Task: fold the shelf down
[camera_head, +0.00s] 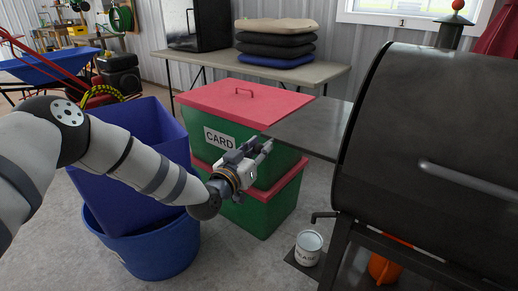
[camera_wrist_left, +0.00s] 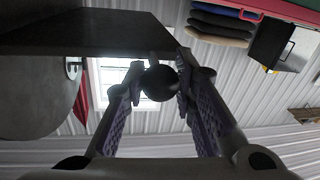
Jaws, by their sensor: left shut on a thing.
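The shelf is a flat dark grey panel (camera_head: 315,128) standing out level from the left side of the black barrel grill (camera_head: 420,140). In the left wrist view the shelf (camera_wrist_left: 100,32) fills the upper left. My left gripper (camera_head: 264,149) is at the shelf's near left corner, in front of the green box. In the left wrist view its two fingers (camera_wrist_left: 158,88) are on either side of a dark round knob (camera_wrist_left: 160,80) by the shelf's edge, and they are shut on it. The knob is hidden in the head view. My right gripper is not in view.
Stacked green boxes with red lids (camera_head: 245,98) stand behind and below my left gripper. Blue bins (camera_head: 150,240) stand under my left arm. A paint can (camera_head: 308,248) sits low beside the grill. A table (camera_head: 330,74) with cushions is behind. Some floor below the shelf is clear.

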